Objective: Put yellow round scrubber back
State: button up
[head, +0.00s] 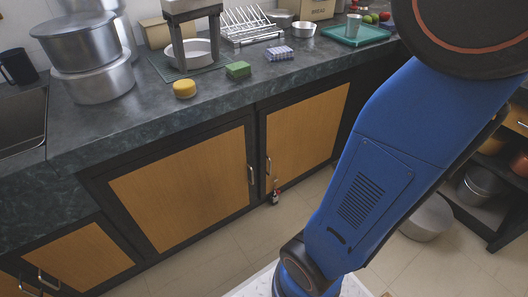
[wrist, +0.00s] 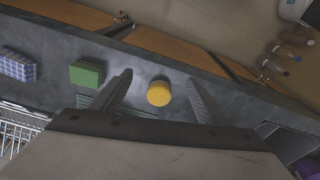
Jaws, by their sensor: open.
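The yellow round scrubber (head: 184,88) lies on the dark stone counter near its front edge, left of a green sponge (head: 238,70). In the wrist view the yellow scrubber (wrist: 159,93) shows between the two fingers of my gripper (wrist: 158,88), which is open and empty. The fingers are apart from the scrubber; how high they are above it I cannot tell. The green sponge (wrist: 87,75) is outside the left finger.
A checked blue-white sponge (head: 279,53) lies right of the green one. Stacked steel pots (head: 95,82) stand to the left, near a sink (head: 22,122).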

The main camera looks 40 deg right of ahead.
jog(key=s+d+f+m+t, duration=0.1)
jog(key=s+d+f, duration=0.1)
jog(key=s+f, duration=0.7)
jog(key=s+d+f+m+t, duration=0.1)
jog(key=s+d+f+t, duration=0.1)
jog(key=s+f, duration=0.8)
jog(key=s, duration=0.4)
jog(key=shift+s, duration=0.2)
